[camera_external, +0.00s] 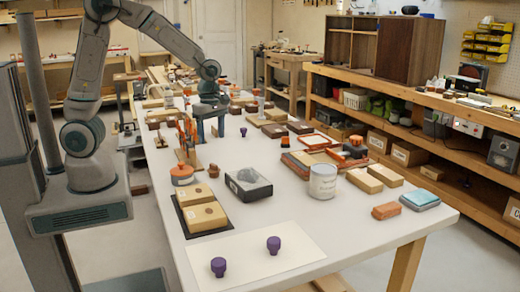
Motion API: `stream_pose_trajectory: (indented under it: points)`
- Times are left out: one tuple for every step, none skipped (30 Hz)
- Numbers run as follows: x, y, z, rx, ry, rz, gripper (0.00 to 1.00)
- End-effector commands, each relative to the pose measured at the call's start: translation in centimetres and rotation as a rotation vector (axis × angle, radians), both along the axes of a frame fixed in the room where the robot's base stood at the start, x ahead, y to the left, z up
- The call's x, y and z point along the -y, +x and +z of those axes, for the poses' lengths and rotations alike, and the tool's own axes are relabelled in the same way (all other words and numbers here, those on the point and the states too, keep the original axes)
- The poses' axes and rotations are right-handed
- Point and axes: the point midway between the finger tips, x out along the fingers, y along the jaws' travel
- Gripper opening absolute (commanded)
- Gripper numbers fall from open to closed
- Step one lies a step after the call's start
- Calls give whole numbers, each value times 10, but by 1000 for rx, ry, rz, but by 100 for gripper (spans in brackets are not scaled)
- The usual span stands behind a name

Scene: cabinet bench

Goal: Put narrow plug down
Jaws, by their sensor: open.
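My gripper (210,132) is open, pointing down over the far-left part of the white table (340,230). I see nothing between its fingers, though this is small in the picture. A small purple plug (243,132) is upright on the table just right of the gripper, apart from it. Two more purple plugs, one at the left (219,266) and one at the right (273,245), are upright on a pale sheet (255,262) at the near edge. I cannot tell which plug is the narrow one.
Two wooden blocks with dark round spots (205,217) lie on a black mat. A black case (248,184), a white can (322,181) and an orange-lidded pot (181,175) stand mid-table. Orange clamps (186,135) stand close by my gripper.

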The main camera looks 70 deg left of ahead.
Motion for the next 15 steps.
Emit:
stream_pose_trajectory:
  points:
    - [0,0,4,1,-1,-3,63]
    - [0,-1,6,1,-1,-10,63]
    - [-1,-2,8,3,-3,-27,63]
    - [-1,-4,11,6,-5,-47,63]
    - [-1,-7,13,10,-6,-75,63]
    - [-2,-11,17,16,-10,-126,63]
    - [-3,-14,21,23,-13,-172,63]
    - [-3,-18,25,32,-15,-226,63]
    - [-5,-25,30,43,-18,-306,63]
    - [-6,-30,34,53,-18,-372,63]
    - [-6,-36,39,62,-18,-440,63]
    - [-8,-43,44,77,-16,-532,63]
    - [-8,-49,48,86,-13,-602,63]
    - [-9,-55,51,97,-10,-672,63]
    - [-10,-62,56,109,-2,-764,63]
